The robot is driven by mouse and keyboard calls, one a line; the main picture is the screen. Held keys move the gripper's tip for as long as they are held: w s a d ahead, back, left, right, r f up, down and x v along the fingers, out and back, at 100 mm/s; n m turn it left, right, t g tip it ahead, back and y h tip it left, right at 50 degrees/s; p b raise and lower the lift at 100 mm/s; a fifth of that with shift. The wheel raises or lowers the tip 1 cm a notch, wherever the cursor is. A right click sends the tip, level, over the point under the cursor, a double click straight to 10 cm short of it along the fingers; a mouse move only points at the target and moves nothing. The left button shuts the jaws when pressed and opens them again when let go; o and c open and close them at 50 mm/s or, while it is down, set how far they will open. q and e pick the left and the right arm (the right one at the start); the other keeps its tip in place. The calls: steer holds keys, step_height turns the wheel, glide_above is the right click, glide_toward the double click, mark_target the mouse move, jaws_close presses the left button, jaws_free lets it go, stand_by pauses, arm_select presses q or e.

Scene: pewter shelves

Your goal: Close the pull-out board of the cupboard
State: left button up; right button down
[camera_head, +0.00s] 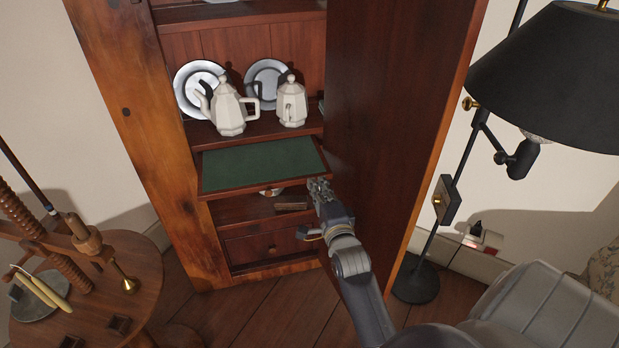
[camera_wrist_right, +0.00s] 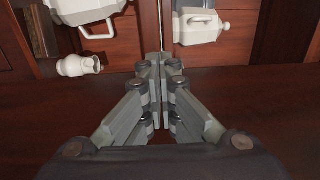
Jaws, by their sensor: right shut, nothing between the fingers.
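The wooden cupboard (camera_head: 160,150) stands with its door (camera_head: 385,130) swung open to the right. Its pull-out board (camera_head: 262,166), with a green top and dark wood rim, sticks out below the shelf with the pots. My right gripper (camera_head: 320,187) is at the board's front right corner, between the board and the open door. I cannot tell whether it touches the board. In the right wrist view the fingers of this gripper (camera_wrist_right: 162,66) are together, with nothing between them. Reddish-brown wood lies around them. My left gripper is not in view.
Two white pots (camera_head: 229,110) (camera_head: 291,104) and two metal plates stand on the shelf above the board. A drawer (camera_head: 265,247) is below. A round side table (camera_head: 100,290) stands at left, and a black floor lamp (camera_head: 550,75) at right.

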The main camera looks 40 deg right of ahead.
mark_target(305, 151)
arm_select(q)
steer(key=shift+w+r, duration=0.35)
arm_select(e)
steer(key=shift+w+d, duration=0.1)
steer(key=shift+w, duration=0.2)
